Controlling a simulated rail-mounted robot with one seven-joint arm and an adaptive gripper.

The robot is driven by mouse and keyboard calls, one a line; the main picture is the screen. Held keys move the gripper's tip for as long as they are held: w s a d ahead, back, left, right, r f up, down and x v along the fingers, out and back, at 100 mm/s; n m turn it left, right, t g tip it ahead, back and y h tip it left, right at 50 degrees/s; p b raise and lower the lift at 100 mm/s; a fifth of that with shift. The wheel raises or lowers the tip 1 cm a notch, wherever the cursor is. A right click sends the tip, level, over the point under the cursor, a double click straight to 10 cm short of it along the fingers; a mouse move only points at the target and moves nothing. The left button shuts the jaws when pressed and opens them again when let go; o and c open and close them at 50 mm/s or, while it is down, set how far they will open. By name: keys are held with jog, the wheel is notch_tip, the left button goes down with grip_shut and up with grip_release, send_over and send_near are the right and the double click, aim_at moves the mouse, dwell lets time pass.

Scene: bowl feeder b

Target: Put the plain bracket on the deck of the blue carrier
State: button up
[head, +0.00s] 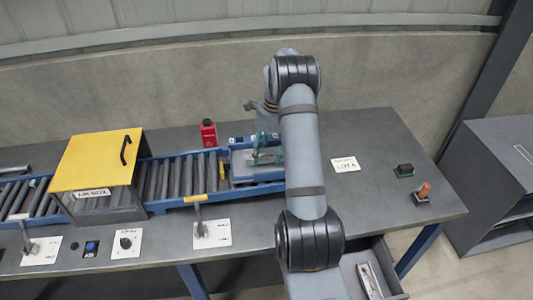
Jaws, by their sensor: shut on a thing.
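The blue carrier (236,155) sits at the right end of the roller conveyor, with a grey deck. My gripper (267,156) is over this deck, below my bent arm, with teal finger parts showing. It is shut on a small grey piece, taken as the plain bracket, which is mostly hidden by the fingers. I cannot tell whether the piece touches the deck. My forearm covers the carrier's right side.
A yellow-topped box (95,160) straddles the roller conveyor (180,178). A red container (208,132) stands behind the rollers. A white card (345,164), a dark green block (404,170) and an orange-topped part (422,192) are right. An open drawer (388,270) juts out in front.

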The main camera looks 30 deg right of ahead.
jog(key=shift+f, duration=0.55)
jog(key=o, duration=1.2)
jog(key=shift+f, duration=0.15)
jog(key=r, duration=0.4)
jog(key=d+r, duration=0.1)
jog(key=r, duration=0.7)
jog(key=shift+s+d+r+b, duration=0.15)
jog(key=shift+s+b, duration=0.1)
jog(key=shift+b, duration=0.15)
jog(key=shift+o, duration=0.6)
